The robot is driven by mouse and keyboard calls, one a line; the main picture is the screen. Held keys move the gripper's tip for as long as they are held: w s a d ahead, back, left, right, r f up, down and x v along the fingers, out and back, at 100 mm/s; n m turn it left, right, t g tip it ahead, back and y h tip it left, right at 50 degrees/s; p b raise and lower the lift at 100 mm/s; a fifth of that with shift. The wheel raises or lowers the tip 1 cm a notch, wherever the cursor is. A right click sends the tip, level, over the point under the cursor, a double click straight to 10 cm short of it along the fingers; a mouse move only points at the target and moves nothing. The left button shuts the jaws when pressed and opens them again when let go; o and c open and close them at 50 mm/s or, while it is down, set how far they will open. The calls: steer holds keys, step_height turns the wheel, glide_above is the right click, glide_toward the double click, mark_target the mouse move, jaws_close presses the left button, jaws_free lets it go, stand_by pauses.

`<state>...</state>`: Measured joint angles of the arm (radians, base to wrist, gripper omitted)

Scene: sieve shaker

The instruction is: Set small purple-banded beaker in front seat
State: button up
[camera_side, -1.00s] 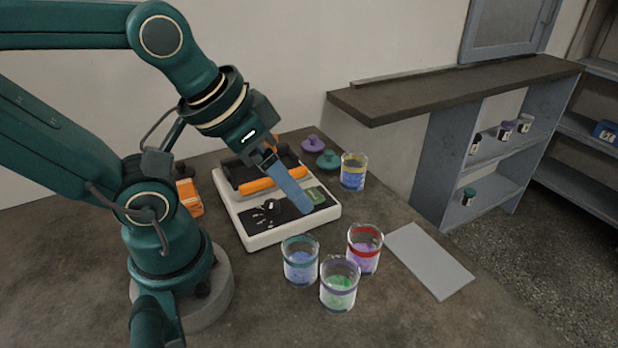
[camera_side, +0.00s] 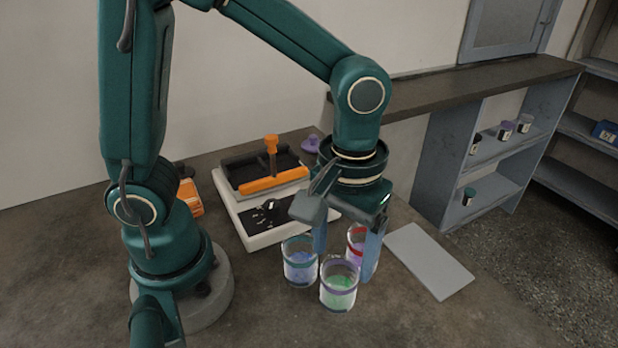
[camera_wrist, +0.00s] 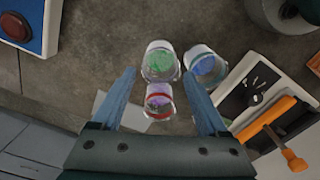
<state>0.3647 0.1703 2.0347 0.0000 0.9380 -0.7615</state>
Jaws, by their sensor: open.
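The small purple-banded beaker (camera_side: 339,287), with green contents, stands on the table nearest the side camera; it also shows in the wrist view (camera_wrist: 160,62). A teal-banded beaker (camera_side: 299,265) with blue contents stands to its left. A red-banded beaker (camera_side: 356,245) with purple contents stands behind, partly hidden by a finger. My gripper (camera_side: 345,262) is open, pointing down over this group, holding nothing. In the wrist view the red-banded beaker (camera_wrist: 159,101) lies between its fingers, with the purple-banded one just beyond. The shaker (camera_side: 250,228) has a black bed and an orange bar (camera_side: 273,181); its front seat is not clearly distinguishable.
A grey plate (camera_side: 430,260) lies flat to the right of the beakers. A purple lid (camera_side: 311,143) sits behind the shaker. A blue box with a red button (camera_wrist: 15,27) shows in the wrist view. The table's front right is clear.

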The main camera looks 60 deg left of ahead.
mark_target(340, 271)
steer(key=shift+f, duration=2.4)
jaws_close()
steer(key=shift+r, duration=0.2)
